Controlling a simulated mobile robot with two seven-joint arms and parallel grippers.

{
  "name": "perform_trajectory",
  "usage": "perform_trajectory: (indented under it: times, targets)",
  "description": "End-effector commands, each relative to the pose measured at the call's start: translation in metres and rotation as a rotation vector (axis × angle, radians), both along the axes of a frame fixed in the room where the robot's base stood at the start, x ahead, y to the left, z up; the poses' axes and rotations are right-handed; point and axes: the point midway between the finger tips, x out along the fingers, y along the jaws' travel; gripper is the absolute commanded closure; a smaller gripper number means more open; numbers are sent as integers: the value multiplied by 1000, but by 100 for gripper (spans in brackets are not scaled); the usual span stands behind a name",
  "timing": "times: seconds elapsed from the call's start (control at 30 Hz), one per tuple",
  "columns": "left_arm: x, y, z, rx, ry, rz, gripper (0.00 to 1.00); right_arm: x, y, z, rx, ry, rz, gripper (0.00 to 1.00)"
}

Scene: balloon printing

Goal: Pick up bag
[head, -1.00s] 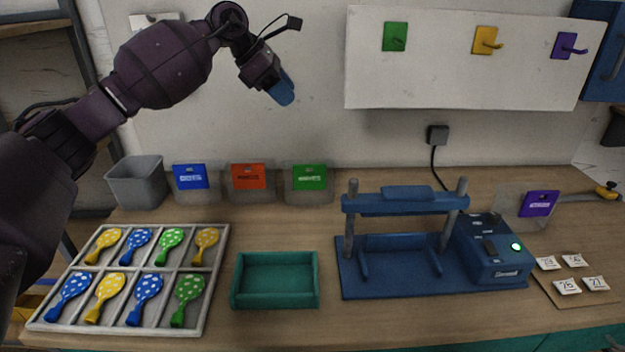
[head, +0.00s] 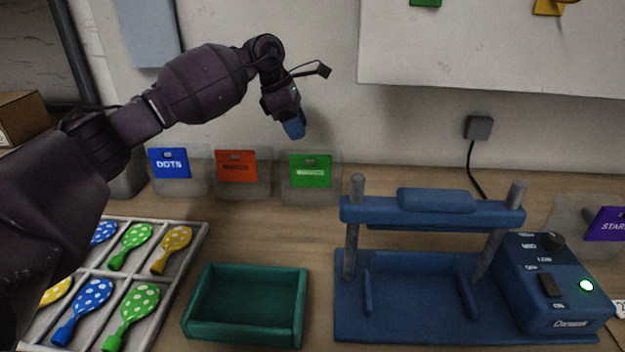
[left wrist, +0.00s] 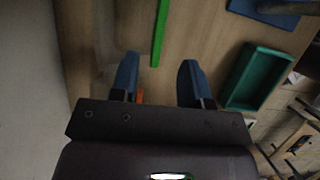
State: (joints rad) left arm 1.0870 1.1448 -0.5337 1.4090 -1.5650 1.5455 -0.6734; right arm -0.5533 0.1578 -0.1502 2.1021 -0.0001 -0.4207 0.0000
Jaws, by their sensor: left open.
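Clear bags with coloured cards stand in a row at the back of the table: a blue-card bag (head: 169,164) reading DOTS, an orange-card bag (head: 237,166) and a green-card bag (head: 310,171). A purple-card bag (head: 610,225) is cut off at the right edge. My left gripper (head: 293,129) hangs above the green-card bag, apart from it, with blue fingertips. In the left wrist view my left gripper (left wrist: 158,82) is open and empty, the green card (left wrist: 160,32) showing as a thin strip ahead of the fingers. My right gripper is out of view.
A green tray (head: 247,341) stands empty in front. A divided white tray (head: 190,250) with balloons is at the left, partly behind my arm. A blue press (head: 385,325) with its control box (head: 560,310) is at the right. Bare table lies between bags and tray.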

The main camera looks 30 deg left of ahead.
Motion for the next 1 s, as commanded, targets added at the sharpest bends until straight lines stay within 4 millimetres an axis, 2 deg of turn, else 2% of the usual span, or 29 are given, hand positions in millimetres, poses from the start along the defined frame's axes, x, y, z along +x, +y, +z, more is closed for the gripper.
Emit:
perform_trajectory:
  times: [0.03,0.1,0.37,0.7,0.97,1.0]
  targets:
    - [2,-3,-11,-1,4,-1,57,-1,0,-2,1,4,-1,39]
    - [3,-7,-20,-1,5,-1,57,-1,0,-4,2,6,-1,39]
    - [6,-12,-36,-1,2,0,57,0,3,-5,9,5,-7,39]
    - [12,-26,-76,-2,4,0,57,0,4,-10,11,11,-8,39]
    - [13,-27,-79,-1,1,1,57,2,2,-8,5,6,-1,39]
    - [13,-27,-79,-1,2,1,60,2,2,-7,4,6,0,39]
